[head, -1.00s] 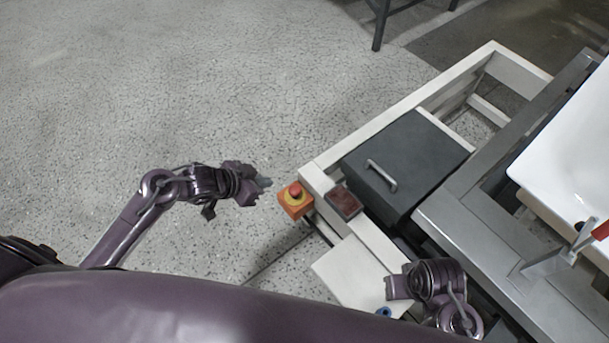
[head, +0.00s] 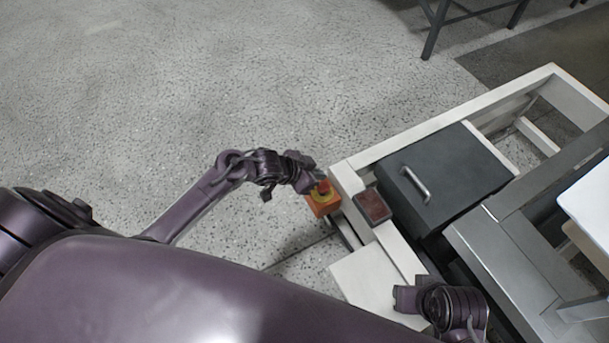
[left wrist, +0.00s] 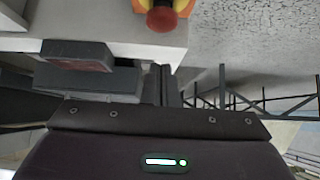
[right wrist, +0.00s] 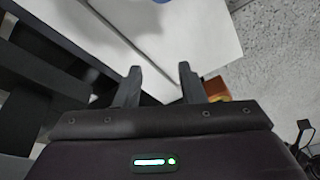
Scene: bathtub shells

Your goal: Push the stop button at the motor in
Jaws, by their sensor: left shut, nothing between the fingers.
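The stop button (head: 323,187) is a red mushroom head on an orange and yellow box (head: 324,204), fixed to the near corner of the white frame. In the left wrist view the red button (left wrist: 163,18) shows at the top edge. My left gripper (head: 318,175) is shut and empty, with its tips close beside the button and partly covering it in the head view. I cannot tell whether they touch. In the left wrist view its shut fingers (left wrist: 165,80) appear below the button. My right gripper (right wrist: 156,75) is open and empty near the white panel (right wrist: 185,50).
The white frame (head: 450,118) carries a dark grey box (head: 465,185) with a handle and a small dark red box (head: 373,206). A grey metal table (head: 510,265) stands at the right. The speckled floor to the left is clear. Dark table legs (head: 432,35) stand at the back.

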